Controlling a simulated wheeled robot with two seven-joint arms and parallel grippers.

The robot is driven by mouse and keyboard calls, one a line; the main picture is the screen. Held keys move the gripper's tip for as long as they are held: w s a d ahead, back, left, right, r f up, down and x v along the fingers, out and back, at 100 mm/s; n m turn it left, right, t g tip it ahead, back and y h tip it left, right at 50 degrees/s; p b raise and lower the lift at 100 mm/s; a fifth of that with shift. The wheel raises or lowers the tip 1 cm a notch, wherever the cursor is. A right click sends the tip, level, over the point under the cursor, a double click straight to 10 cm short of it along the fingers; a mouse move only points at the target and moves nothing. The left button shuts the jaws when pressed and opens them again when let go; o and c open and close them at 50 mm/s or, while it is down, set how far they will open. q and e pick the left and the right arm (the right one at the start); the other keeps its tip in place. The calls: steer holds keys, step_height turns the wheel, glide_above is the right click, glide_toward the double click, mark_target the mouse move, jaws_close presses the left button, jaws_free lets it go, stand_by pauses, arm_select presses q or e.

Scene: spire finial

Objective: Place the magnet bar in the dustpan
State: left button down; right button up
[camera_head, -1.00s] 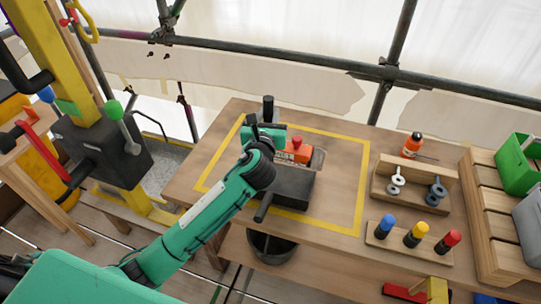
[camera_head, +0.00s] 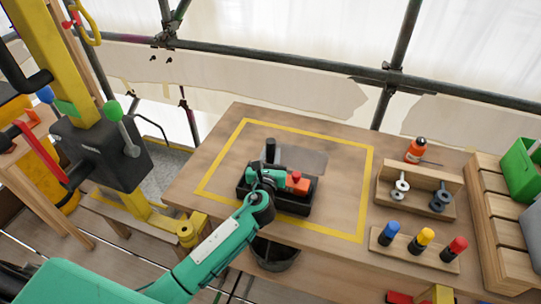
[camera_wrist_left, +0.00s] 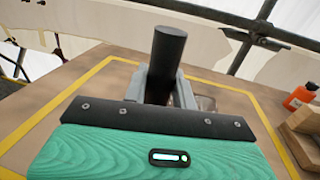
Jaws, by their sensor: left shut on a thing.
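The black dustpan (camera_head: 306,207) sits on the table inside the yellow outline, partly hidden by my left arm. The magnet bar (camera_head: 298,185), a red-orange body with a red knob and a dark upright grip, is over or within the dustpan's walls. I cannot tell whether it touches the dustpan's floor. My left gripper (camera_head: 268,177) is shut on the dark grip, whose cylinder (camera_wrist_left: 165,62) stands up between the fingers in the left wrist view. The magnet bar's red body is hidden there. My right gripper is not in view.
A flat translucent grey sheet or tray (camera_head: 308,160) lies just behind the dustpan. To the right are an orange bottle (camera_head: 415,150), a wooden holder (camera_head: 425,205) and a rack of coloured knobs (camera_head: 420,243). A dark bucket (camera_head: 275,256) is below the table's front edge.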

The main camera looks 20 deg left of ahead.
arm_select(q)
steer(key=c, duration=1.5)
jaws_free()
steer(key=shift+f, duration=0.15)
steer(key=o, duration=0.4)
steer(key=shift+c, duration=0.2)
steer(key=s, duration=0.4)
steer(key=s+d+b, duration=0.1)
steer(key=s, duration=0.3)
steer(key=s+d, duration=0.1)
steer(key=s, duration=0.3)
steer(key=shift+r, duration=0.25)
steer(key=shift+f, duration=0.1)
